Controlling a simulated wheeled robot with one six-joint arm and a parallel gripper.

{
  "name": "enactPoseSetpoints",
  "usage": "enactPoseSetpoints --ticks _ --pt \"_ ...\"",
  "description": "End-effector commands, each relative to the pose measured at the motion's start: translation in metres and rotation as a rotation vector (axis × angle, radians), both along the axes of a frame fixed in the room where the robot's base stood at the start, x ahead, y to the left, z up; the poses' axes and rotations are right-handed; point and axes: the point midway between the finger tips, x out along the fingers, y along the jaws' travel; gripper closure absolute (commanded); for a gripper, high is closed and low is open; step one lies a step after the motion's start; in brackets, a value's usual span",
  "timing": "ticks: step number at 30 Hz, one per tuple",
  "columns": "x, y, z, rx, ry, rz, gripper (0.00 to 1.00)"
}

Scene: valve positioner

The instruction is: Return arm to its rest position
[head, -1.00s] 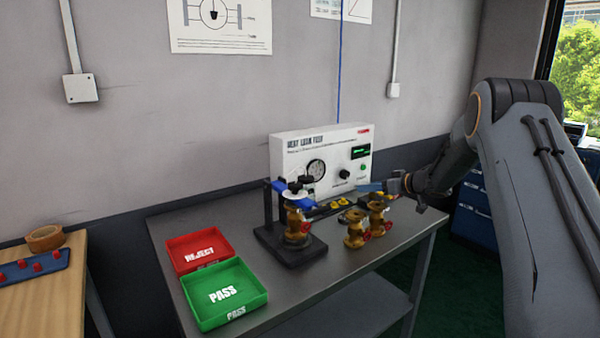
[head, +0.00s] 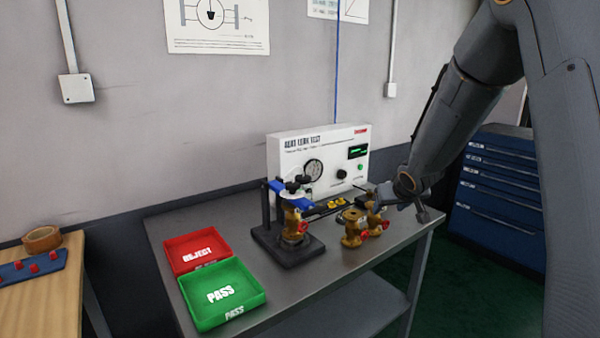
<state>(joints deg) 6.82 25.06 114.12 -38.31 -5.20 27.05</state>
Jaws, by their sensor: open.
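My arm (head: 445,120) comes in from the upper right and reaches down over the right end of the metal table. My gripper (head: 424,210) is at its end, open and empty, right of the brass valves and apart from the tester. One brass valve (head: 294,222) stands upright in the black clamp fixture (head: 288,248) under blue clamp parts. Two more brass valves with red parts, a front one (head: 352,230) and a rear one (head: 376,220), stand on the table beside the fixture. The rear valve is partly hidden.
The white leak tester (head: 300,148) stands at the back of the metal table (head: 330,270). A red REJECT tray (head: 196,250) and a green PASS tray (head: 222,294) are empty at the left. A blue drawer cabinet (head: 500,195) stands at the right.

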Motion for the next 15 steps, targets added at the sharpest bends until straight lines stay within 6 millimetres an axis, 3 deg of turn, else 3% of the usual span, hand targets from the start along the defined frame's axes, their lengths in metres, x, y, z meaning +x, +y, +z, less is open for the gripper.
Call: enactPoseSetpoints --ticks 1,9,15 --pt "-0.035 0.004 -0.004 -0.009 0.066 -0.029 0.50" --pt "-0.217 0.030 -0.039 -0.007 0.435 -0.112 0.50" --pt "-0.327 0.056 -0.053 0.039 0.653 -0.107 0.50"
